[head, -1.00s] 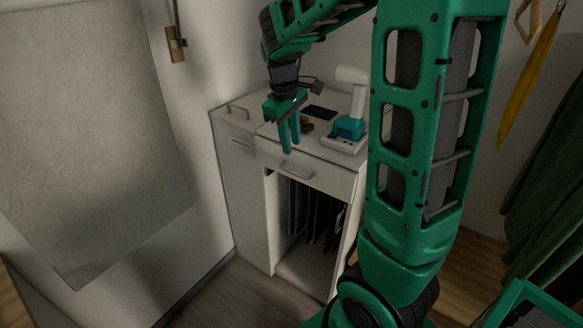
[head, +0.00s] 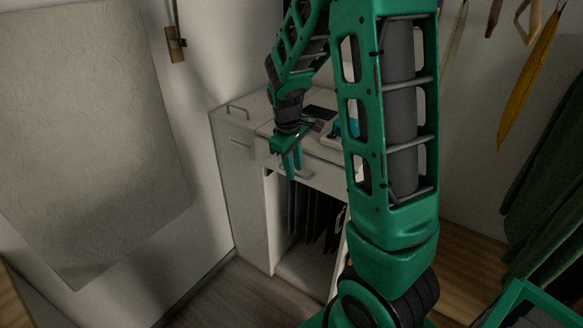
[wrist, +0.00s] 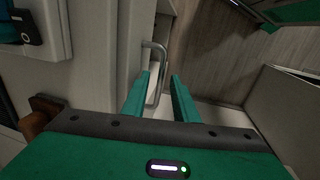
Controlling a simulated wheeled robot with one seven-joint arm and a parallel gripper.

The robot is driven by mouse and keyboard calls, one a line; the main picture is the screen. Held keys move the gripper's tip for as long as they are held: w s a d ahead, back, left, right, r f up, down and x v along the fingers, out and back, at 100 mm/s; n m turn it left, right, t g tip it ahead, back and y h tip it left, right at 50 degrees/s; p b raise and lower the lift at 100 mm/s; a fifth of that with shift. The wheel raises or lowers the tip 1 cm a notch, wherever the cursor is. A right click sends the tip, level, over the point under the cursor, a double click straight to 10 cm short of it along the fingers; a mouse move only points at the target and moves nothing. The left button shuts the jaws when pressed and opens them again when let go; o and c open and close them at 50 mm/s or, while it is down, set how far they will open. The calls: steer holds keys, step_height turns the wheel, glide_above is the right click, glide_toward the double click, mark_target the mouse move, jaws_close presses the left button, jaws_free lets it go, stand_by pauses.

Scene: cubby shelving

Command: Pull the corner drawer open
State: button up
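The white drawer (head: 325,178) sits under the top of the white cabinet, with a curved metal handle (head: 305,176) on its front. The drawer looks closed. My gripper (head: 292,168) points down in front of the drawer front, at the handle. In the wrist view the handle (wrist: 155,62) shows in the gap between the two green fingers (wrist: 161,76), nearer the left one. The fingers are apart. I cannot tell whether either finger touches the handle. My arm hides the right part of the drawer.
The cabinet top holds a teal and white item (head: 337,131), partly hidden by my arm. Dark hanging files (head: 315,215) fill the open space below the drawer. A narrow white unit (head: 243,190) stands left. Wood floor (head: 235,295) lies in front.

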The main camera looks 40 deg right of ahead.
jaws_close()
stand_by(1.4)
